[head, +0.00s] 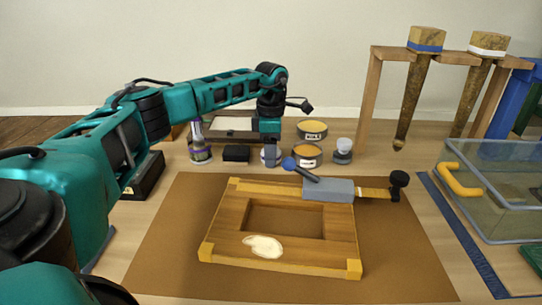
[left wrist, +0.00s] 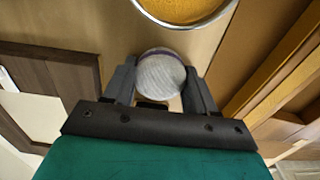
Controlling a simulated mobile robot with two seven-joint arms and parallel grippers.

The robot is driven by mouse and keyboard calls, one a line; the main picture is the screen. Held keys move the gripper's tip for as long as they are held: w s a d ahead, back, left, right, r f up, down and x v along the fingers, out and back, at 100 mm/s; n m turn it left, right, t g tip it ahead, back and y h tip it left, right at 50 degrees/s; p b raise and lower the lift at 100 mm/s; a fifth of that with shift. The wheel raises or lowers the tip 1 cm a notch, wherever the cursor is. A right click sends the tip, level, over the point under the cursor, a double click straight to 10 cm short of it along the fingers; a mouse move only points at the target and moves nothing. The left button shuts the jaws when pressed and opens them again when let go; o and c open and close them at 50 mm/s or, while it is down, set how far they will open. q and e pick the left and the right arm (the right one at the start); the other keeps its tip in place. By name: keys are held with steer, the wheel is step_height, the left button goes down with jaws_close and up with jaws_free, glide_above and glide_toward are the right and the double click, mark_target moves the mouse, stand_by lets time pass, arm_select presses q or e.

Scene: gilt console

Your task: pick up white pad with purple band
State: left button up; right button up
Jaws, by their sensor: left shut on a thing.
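The white pad with a purple band (left wrist: 160,74) is a round, pale, ribbed-looking piece between my left gripper's fingers in the left wrist view. In the head view the pad (head: 270,156) shows small below the dark jaws, at the back of the table. My left gripper (head: 270,143) comes down over it from above and is shut on it. I cannot tell whether the pad still touches the table. My right gripper is in neither view.
Tins with yellow contents (head: 303,155) stand close right of the pad; a black block (head: 236,153) and a spray bottle (head: 198,145) stand left. In front, a wooden frame (head: 225,225) lies on a brown mat (head: 160,250). A clear bin (head: 500,205) is at right.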

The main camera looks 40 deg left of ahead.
arm_select(q)
steer(key=shift+c, duration=1)
steer(key=shift+r, duration=0.15)
steer(key=shift+r, duration=0.25)
step_height(320, 180, up, 19)
steer(key=p, duration=0.4)
steer(key=shift+r, duration=0.15)
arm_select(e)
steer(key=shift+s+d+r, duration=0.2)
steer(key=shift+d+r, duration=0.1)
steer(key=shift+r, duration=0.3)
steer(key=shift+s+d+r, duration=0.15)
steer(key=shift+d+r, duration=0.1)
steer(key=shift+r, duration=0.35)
